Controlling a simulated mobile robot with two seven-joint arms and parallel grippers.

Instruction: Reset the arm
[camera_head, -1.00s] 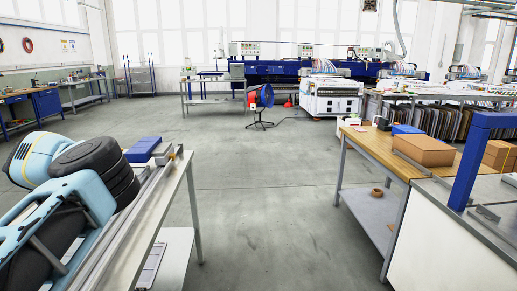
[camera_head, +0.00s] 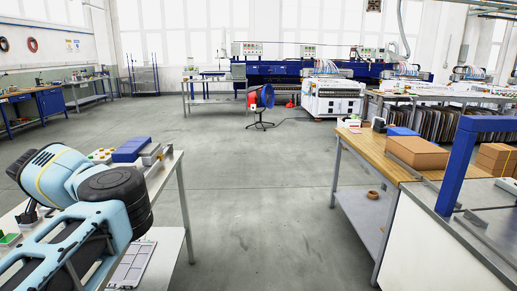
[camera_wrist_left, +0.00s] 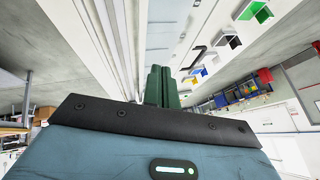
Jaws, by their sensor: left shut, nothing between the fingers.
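My left arm (camera_head: 90,205), light blue with black joints, is folded over the left table in the head view. Its gripper is not clear there. In the left wrist view my left gripper (camera_wrist_left: 161,84) shows two dark green fingers pressed together, with nothing between them. My right arm and gripper are in neither view.
The left table (camera_head: 168,172) bears a blue box (camera_head: 131,149) beside my arm. On the right, a wooden-topped table (camera_head: 367,150) holds a cardboard box (camera_head: 417,152), near a blue post (camera_head: 460,165). The wrist view shows a green bin (camera_wrist_left: 252,10).

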